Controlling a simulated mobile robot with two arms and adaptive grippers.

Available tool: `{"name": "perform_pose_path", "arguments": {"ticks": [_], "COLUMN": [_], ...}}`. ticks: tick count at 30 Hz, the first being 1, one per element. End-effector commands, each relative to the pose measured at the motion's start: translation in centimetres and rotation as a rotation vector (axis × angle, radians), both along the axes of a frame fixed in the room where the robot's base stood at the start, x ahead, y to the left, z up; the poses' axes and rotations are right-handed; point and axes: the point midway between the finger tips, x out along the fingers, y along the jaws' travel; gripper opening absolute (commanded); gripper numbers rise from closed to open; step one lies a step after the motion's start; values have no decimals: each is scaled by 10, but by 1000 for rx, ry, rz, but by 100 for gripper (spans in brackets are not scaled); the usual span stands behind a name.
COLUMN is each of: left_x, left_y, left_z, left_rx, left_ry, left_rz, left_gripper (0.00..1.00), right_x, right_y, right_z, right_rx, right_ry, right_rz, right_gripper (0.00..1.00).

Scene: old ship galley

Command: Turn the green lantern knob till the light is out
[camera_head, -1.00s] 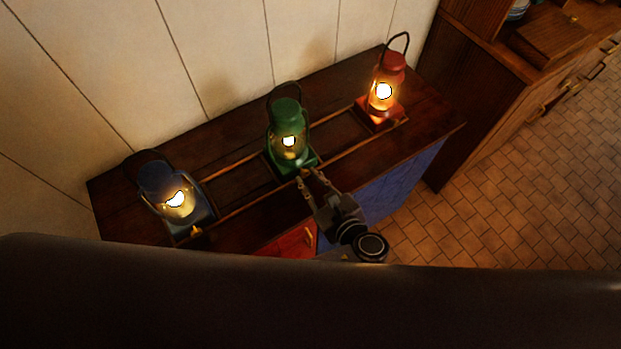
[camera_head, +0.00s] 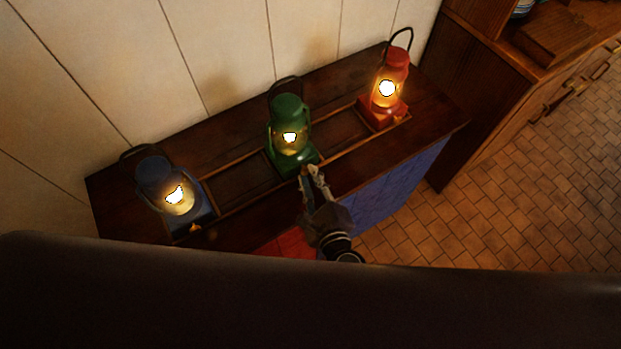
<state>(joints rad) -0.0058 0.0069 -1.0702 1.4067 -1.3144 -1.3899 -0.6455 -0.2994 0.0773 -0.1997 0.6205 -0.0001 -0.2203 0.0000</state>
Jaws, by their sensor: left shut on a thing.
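The green lantern (camera_head: 289,122) stands upright in the middle of the dark wooden cabinet top, with its flame lit. My left gripper (camera_head: 309,170) is at the front of the green lantern's base, its fingers close together. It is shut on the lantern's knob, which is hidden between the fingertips. My right gripper is not in view.
A lit blue lantern (camera_head: 167,187) stands at the left and a lit red lantern (camera_head: 388,85) at the back right. A low wooden rail (camera_head: 243,200) runs along the cabinet top (camera_head: 120,205). A wooden cupboard (camera_head: 490,100) stands to the right, beside the tiled floor (camera_head: 470,225).

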Motion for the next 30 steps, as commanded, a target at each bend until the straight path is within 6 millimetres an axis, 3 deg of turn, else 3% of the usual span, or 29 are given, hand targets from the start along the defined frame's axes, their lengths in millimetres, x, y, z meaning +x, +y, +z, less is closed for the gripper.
{"name": "perform_pose_path", "arguments": {"ticks": [14, 15, 19, 30], "left_x": [0, 0, 0, -6], "left_y": [1, 1, 1, -2], "left_z": [0, 0, 0, 1], "left_rx": [-12, -11, -11, -13], "left_ry": [-10, -10, -10, -8], "left_rz": [2, 2, 2, 0], "left_gripper": [0, 23, 37, 37], "right_x": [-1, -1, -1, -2], "right_y": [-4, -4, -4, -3], "right_z": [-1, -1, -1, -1], "right_rx": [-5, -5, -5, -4], "right_ry": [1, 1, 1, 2], "right_rz": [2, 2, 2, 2], "right_gripper": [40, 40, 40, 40]}}
